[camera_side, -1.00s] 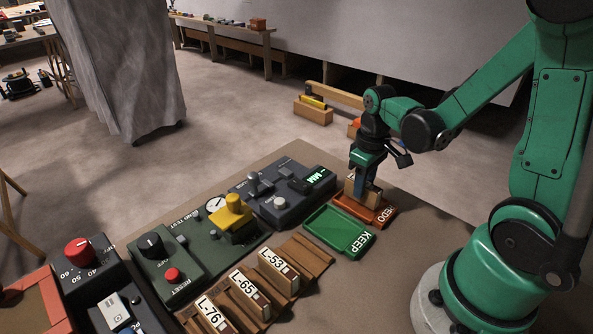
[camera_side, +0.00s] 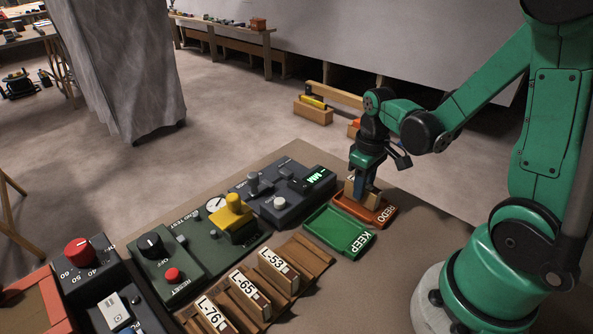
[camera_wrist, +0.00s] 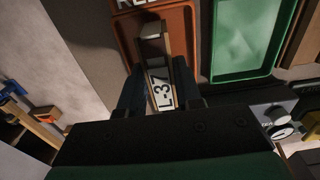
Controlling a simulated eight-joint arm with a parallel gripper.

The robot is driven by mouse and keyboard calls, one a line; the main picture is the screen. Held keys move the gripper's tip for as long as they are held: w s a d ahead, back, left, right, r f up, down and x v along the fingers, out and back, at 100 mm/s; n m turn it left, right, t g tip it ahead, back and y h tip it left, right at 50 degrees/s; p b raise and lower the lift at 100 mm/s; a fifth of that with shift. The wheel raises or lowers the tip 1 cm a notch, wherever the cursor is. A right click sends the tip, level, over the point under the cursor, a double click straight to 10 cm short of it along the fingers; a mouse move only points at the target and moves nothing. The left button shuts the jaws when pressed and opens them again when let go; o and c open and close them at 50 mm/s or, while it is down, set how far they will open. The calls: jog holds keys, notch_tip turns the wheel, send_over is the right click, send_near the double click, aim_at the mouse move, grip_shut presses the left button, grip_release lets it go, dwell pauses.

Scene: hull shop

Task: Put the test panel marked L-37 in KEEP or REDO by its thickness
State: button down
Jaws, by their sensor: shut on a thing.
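My gripper (camera_side: 362,186) is shut on the test panel marked L-37 (camera_wrist: 160,88), a small upright block with a white label. In the wrist view the panel stands between the two fingers, over the orange REDO tray (camera_wrist: 188,25). In the side view the REDO tray (camera_side: 382,218) is under my gripper, and the panel (camera_side: 350,187) shows partly behind the fingers. I cannot tell whether the panel touches the tray floor. The green KEEP tray (camera_side: 325,228) is empty, just left of REDO; it also shows in the wrist view (camera_wrist: 248,40).
A wooden rack (camera_side: 310,257) holds panels L-53 (camera_side: 277,272), L-65 (camera_side: 249,293) and L-76 (camera_side: 213,313). A dark gauge unit (camera_side: 283,205) with a green-lit display stands left of the trays. A green tester (camera_side: 190,262) with a yellow block stands further left.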

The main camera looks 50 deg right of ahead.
jog(key=shift+f, duration=0.3)
jog(key=c, duration=0.5)
grip_release()
jog(key=shift+r, duration=0.1)
jog(key=shift+r, duration=2.6)
jog(key=shift+a+r, duration=0.2)
jog(key=shift+r, duration=0.05)
jog(key=shift+w+a+r+t, duration=0.3)
jog(key=shift+a+r+t, duration=0.75)
jog(key=shift+a, duration=0.55)
jog(key=shift+w+a+r+t, duration=0.35)
jog(key=shift+a+r+t, duration=0.55)
jog(key=shift+a+t, duration=0.55)
jog(key=shift+w+a+r+t, duration=0.3)
jog(key=shift+a+r+t, duration=0.7)
jog(key=shift+a, duration=0.75)
